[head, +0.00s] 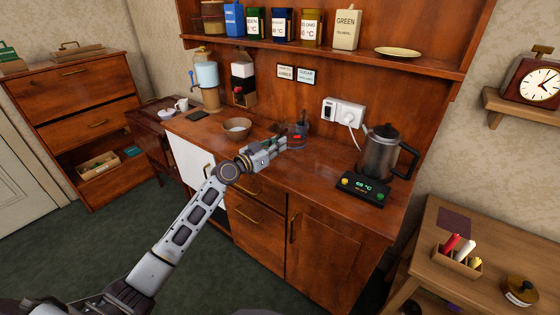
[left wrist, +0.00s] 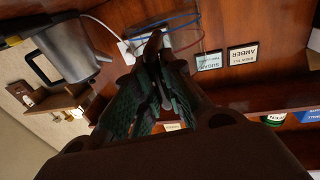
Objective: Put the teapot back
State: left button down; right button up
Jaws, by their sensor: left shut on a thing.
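My left gripper (head: 280,145) is over the wooden counter, its fingers closed together. Just beyond the fingertips is a small clear glass vessel (head: 301,129), which looks like the teapot, with a bit of red low on it. In the left wrist view my left gripper (left wrist: 155,50) is shut on what seems to be its handle, and the clear glass body (left wrist: 185,42) with a thin blue line shows past the fingers. The fingers hide part of it, and I cannot tell whether it touches the counter. My right gripper is not in view.
A steel kettle (head: 379,154) stands on a black base with a lit display (head: 362,189) at the counter's right. A wooden bowl (head: 237,128) sits left of my gripper. Several tins stand on the shelf (head: 370,61) above. Counter between gripper and kettle is mostly clear.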

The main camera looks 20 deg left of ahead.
pick_arm(q)
notch_tip(320, 180, down, 2)
jog(key=shift+f, duration=0.25)
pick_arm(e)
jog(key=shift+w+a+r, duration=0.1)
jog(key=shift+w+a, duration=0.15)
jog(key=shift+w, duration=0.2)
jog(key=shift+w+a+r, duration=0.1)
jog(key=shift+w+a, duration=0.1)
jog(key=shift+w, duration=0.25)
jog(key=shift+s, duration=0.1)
pick_arm(q)
jog(key=shift+f+b, duration=0.45)
jog(key=shift+f, duration=0.2)
notch_tip(320, 180, down, 2)
jog(key=shift+f+b, duration=0.1)
jog(key=shift+b, duration=0.25)
jog(key=shift+f, duration=0.15)
jog(key=c, duration=1.5)
grip_release()
jog(key=shift+f, duration=0.1)
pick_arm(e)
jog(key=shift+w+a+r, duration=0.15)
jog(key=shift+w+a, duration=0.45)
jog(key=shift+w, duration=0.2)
